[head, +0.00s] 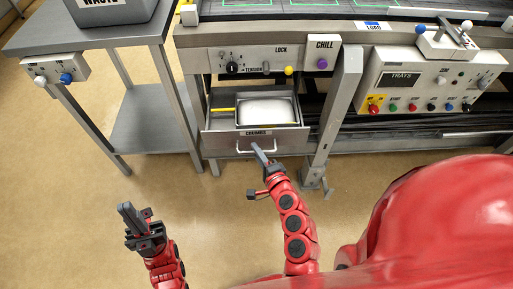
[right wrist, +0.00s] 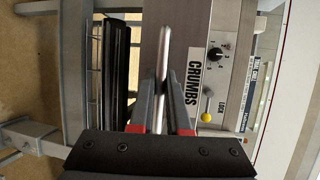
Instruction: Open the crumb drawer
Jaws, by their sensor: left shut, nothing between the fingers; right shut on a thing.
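The crumb drawer (head: 222,138), labelled CRUMBS, stands partly out from under the machine. Inside it are a metal tray with pale contents (head: 266,111) and a yellow bar (head: 222,109). My right gripper (head: 257,149) is shut on the drawer's handle (head: 272,149). In the right wrist view, the bright handle bar (right wrist: 166,50) runs between my right fingers (right wrist: 164,95), beside the CRUMBS label (right wrist: 194,84). My left gripper (head: 124,208) is shut and empty, out over the floor at the lower left.
A panel with a black tension knob (head: 232,68) and yellow-tipped lock lever (head: 288,71) is above the drawer. A grey leg (head: 340,100) stands right of it, with a TRAYS panel (head: 400,85) beyond. A waste table (head: 90,38) is at left. Floor before the drawer is open.

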